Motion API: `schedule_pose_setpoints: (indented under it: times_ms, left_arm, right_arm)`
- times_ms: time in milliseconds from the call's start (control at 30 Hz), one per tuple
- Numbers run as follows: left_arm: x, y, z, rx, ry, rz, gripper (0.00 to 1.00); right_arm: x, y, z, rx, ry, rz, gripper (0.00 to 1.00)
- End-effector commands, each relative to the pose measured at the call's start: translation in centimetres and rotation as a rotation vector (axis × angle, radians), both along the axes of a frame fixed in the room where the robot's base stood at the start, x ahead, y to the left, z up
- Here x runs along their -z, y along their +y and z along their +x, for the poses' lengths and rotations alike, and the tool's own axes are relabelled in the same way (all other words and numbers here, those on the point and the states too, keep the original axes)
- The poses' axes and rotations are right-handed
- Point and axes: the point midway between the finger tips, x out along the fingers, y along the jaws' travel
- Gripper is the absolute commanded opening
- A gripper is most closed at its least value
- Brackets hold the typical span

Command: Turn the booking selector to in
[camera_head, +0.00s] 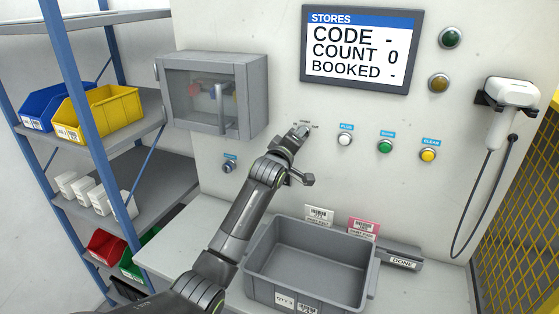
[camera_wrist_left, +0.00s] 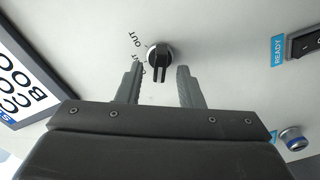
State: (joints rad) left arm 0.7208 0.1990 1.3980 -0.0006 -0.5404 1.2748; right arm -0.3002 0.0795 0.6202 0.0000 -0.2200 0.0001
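The booking selector (camera_wrist_left: 159,53) is a round black knob with a raised bar on the pale panel. In the left wrist view the label OUT is at its upper left; another label is partly hidden by a finger. The bar points down toward my gripper in that view. My left gripper (camera_wrist_left: 160,68) is open, its fingers apart on either side of the bar, with visible gaps. In the head view my left gripper (camera_head: 297,137) is at the panel below the screen and largely hides the selector. My right gripper is not in view.
The screen (camera_head: 360,48) reads COUNT 0, with dashes for CODE and BOOKED. White, green and yellow buttons (camera_head: 385,146) are right of the selector. A grey cabinet (camera_head: 212,90) is left. A grey crate (camera_head: 262,273) stands below; a scanner (camera_head: 512,93) hangs far right.

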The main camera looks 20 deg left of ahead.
Motion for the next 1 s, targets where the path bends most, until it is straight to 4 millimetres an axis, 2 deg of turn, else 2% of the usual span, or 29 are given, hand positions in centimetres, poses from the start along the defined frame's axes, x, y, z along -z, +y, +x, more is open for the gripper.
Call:
schedule_pose_setpoints:
  times_ms: [1000]
  left_arm:
    - [0.2,0.5,-14.5,0.0,0.0,0.0,0.34]
  right_arm:
    - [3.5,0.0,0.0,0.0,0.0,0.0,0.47]
